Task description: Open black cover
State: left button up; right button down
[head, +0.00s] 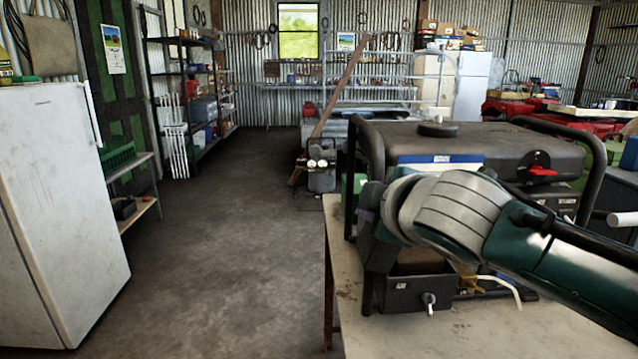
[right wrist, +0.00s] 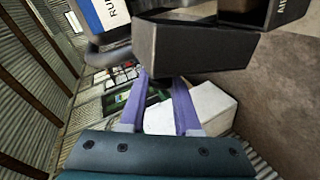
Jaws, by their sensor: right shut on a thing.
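A black box-like cover (head: 378,252) is on the left front of the generator (head: 475,150), partly hidden in the head view by my right wrist. In the right wrist view the black cover (right wrist: 192,46) is just beyond my fingertips. My right gripper (right wrist: 160,84) has its purple fingers drawn together on a small dark part at the cover's lower left edge. How much of that part lies between the fingers is hard to see. In the head view my right arm crosses the generator's front, and only a bit of purple finger shows. My left gripper is out of view.
The generator stands on a worn bench (head: 395,335), inside a black tube frame. Below the cover, a dark box (head: 417,294) has a small lever (head: 429,299). A white fridge (head: 62,200) stands at the left. The floor between fridge and bench is clear.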

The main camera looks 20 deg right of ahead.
jog(key=shift+w+a+f+n+g+h+b, duration=0.2)
jog(key=shift+a+f+n+h+b, duration=0.15)
jog(key=shift+a+f+n+h, duration=0.4)
jog(key=shift+w+a+f+n+g+h+b, duration=0.1)
jog(key=shift+w+a+f+n+h+b, duration=0.1)
jog(key=shift+a+n+b, duration=0.55)
jog(key=shift+w+a+f+n+g+h, duration=0.15)
jog(key=shift+a+f+n+h, duration=0.35)
jog(key=shift+a, duration=0.55)
jog(key=c, duration=0.6)
grip_release()
jog(key=shift+r, duration=0.1)
